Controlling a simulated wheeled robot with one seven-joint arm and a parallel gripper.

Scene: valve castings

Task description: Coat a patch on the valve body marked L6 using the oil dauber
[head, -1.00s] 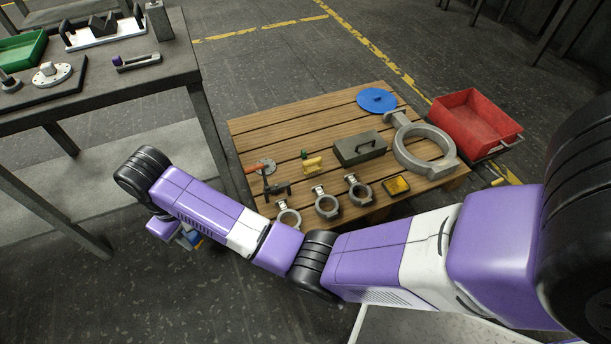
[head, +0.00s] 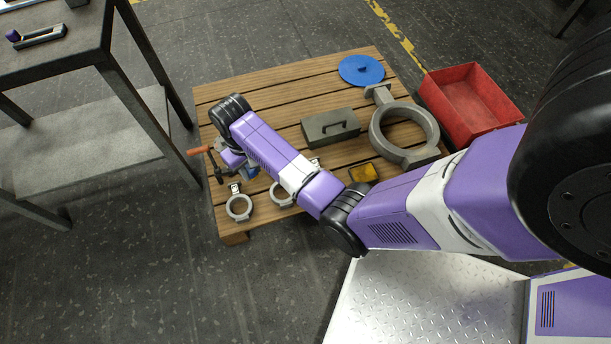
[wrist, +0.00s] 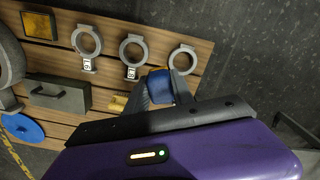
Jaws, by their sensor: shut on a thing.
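My gripper (wrist: 162,88) is shut on a blue piece with a yellow part, seemingly the oil dauber (wrist: 158,86). In the head view my gripper hangs over the left part of the pallet. Three grey ring-shaped valve bodies lie on the pallet: a left one (wrist: 86,41), a middle one (wrist: 132,48) and a right one (wrist: 183,60) in the wrist view. The right one is close beside the held piece. In the head view my arm hides one ring.
The slatted pallet (head: 262,91) also holds a grey-green box (head: 330,125), a large grey ring (head: 431,125), a blue disc (head: 361,70) and a yellow-black tray (head: 363,172). A red bin (head: 470,105) stands right of it. A dark workbench (head: 108,45) stands at left.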

